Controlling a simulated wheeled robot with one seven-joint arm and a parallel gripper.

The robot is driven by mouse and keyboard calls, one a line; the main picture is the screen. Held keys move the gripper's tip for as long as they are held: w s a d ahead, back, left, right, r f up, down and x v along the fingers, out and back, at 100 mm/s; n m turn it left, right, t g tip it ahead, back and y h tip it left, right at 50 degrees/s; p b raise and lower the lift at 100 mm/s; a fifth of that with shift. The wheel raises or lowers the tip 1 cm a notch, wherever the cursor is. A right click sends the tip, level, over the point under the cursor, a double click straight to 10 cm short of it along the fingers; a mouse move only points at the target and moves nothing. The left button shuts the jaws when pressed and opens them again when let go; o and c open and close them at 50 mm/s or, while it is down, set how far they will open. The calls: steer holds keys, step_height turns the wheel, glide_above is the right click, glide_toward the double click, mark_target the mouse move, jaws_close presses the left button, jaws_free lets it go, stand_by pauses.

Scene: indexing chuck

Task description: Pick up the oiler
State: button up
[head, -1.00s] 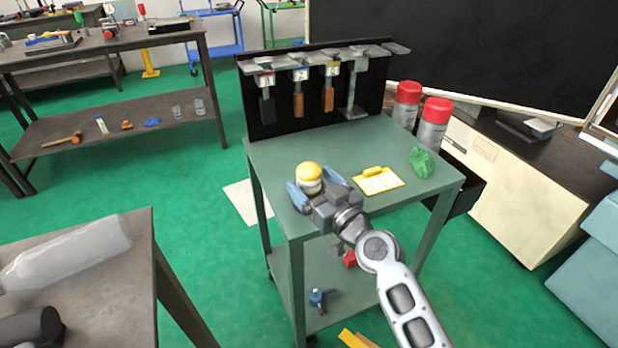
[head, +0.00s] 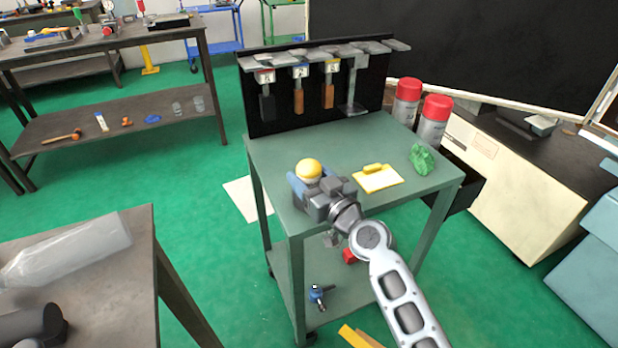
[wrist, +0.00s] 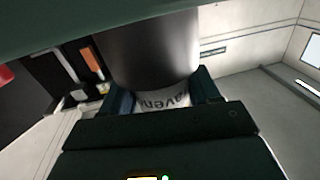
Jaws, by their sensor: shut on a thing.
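A container with a rounded yellow top (head: 308,168) is at the near left of the green table. It may be the oiler; I cannot be sure. My gripper (head: 308,184) is shut on its sides, and the fingers hide most of its body in the head view. In the wrist view, its dark grey cylinder (wrist: 152,50) and white lettered label (wrist: 162,97) show between the fingers. It looks roughly upright. I cannot tell whether its base touches the table.
A black tool rack (head: 262,125) stands along the back. A dark bench (head: 140,262) is at the near left.

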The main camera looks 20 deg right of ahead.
mark_target(314, 161)
steer(key=shift+c, duration=0.6)
steer(key=shift+r, duration=0.1)
steer(key=shift+r+p, duration=0.3)
steer(key=shift+r, duration=0.25)
steer(key=r, duration=0.1)
steer(key=d+r, duration=0.1)
steer(key=r, duration=0.1)
steer(key=shift+r+p, duration=0.1)
steer(key=shift+p, duration=0.3)
steer(key=s+d+r+b, duration=0.2)
steer(key=d+r, duration=0.4)
steer(key=d, duration=0.4)
steer(key=shift+d+r, duration=0.25)
steer(key=shift+r, duration=0.05)
